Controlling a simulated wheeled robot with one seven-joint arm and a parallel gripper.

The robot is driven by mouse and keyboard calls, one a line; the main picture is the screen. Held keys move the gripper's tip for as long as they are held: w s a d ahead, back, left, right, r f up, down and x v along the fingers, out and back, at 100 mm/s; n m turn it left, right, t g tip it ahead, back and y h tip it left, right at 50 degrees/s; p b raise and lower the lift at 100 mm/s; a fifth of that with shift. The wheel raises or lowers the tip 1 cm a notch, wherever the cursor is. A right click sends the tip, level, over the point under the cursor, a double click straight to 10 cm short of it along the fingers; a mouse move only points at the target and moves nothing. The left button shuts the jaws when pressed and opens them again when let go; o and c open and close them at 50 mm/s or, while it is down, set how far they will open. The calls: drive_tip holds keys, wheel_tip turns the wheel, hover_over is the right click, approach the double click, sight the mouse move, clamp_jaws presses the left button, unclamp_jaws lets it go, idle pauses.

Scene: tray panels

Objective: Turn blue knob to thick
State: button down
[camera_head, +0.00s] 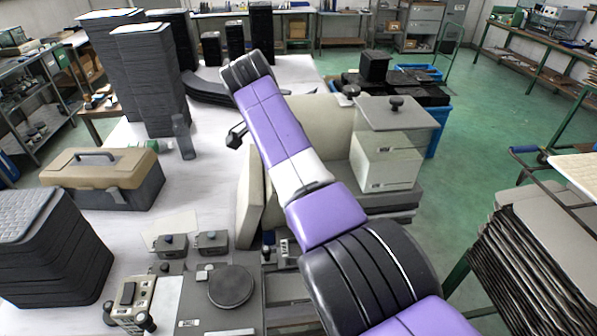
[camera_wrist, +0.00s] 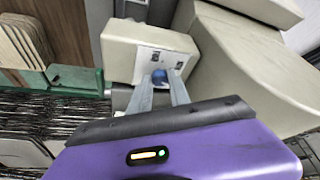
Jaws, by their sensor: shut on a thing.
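The blue knob (camera_wrist: 159,76) sits on the front of a beige box (camera_wrist: 120,48) in the wrist view. A pale label plate (camera_wrist: 168,56) with small dark marks lies around it; I cannot read the marks or tell the knob's setting. My gripper (camera_wrist: 160,82) has its two grey fingers on either side of the knob and is shut on it. The fingers cover the knob's sides.
A large beige body (camera_wrist: 235,60) stands right beside the box in the wrist view. In the head view, a toolbox (camera_head: 100,177), a dark stack (camera_head: 150,80) and small grey knob boxes (camera_head: 170,247) stand on the left table. Green floor (camera_head: 470,130) is free at the right.

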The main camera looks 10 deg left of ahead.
drive_tip(key=shift+w+m+g+h+b, duration=0.1)
drive_tip(key=shift+m+g+h+b, duration=0.25)
drive_tip(key=shift+m+b, duration=0.95)
drive_tip(key=c, duration=1.2)
unclamp_jaws()
drive_tip(key=shift+a+r, duration=0.25)
drive_tip(key=shift+r, duration=0.25)
drive_tip(key=p+v, duration=0.5)
drive_tip(key=v, duration=0.1)
drive_tip(key=shift+r, duration=0.35)
